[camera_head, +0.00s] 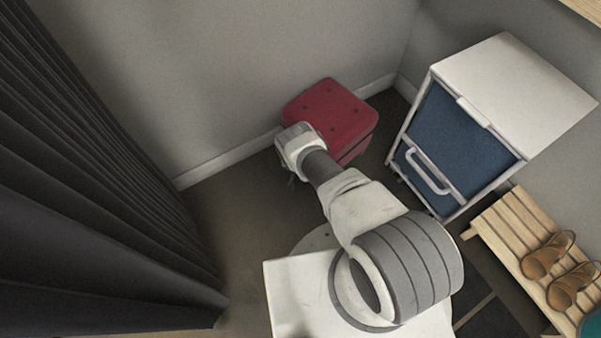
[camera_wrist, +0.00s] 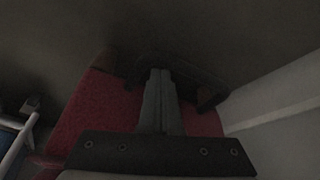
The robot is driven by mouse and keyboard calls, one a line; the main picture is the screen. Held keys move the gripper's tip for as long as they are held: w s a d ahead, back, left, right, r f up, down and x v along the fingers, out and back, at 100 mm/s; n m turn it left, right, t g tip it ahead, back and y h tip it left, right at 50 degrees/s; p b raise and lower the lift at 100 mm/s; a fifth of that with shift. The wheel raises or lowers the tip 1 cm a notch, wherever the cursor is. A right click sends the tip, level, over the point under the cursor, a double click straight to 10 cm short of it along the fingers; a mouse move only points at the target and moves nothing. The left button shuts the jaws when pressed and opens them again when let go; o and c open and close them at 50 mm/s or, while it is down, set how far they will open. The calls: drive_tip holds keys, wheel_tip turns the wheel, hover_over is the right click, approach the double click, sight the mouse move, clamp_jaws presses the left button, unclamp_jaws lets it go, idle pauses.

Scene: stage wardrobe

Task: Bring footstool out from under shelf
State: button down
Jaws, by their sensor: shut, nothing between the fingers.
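The footstool, a red tufted cube (camera_head: 335,108), stands on the floor by the back wall, near the room corner. In the wrist view its red surface (camera_wrist: 90,115) lies behind and around my fingers. My gripper (camera_wrist: 158,75) is shut and empty, with its two fingers together. In the head view my gripper (camera_head: 291,180) points down at the footstool's left front side, and my wrist hides part of the stool. I cannot tell whether the fingers touch it. No shelf shows above the footstool.
A white-framed hamper with a blue front (camera_head: 465,140) stands to the right of the footstool. A slatted wooden rack (camera_head: 505,232) with brown sandals (camera_head: 548,254) is at the lower right. A dark curtain (camera_head: 90,200) hangs at the left. Floor (camera_head: 235,215) is clear between curtain and stool.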

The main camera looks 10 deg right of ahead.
drive_tip(key=shift+f, duration=0.15)
drive_tip(key=shift+s+a+f+p, duration=0.1)
drive_tip(key=shift+s+a+p, duration=0.1)
drive_tip(key=shift+s+a, duration=0.5)
drive_tip(key=shift+s+a+r+p, duration=0.1)
drive_tip(key=shift+s+a+p, duration=0.2)
drive_tip(key=shift+s, duration=0.6)
drive_tip(key=shift+s+a+f+p, duration=0.1)
drive_tip(key=shift+s+a+p, duration=0.05)
drive_tip(key=shift+s+a, duration=0.55)
drive_tip(key=shift+s+d, duration=0.1)
drive_tip(key=shift+d, duration=0.05)
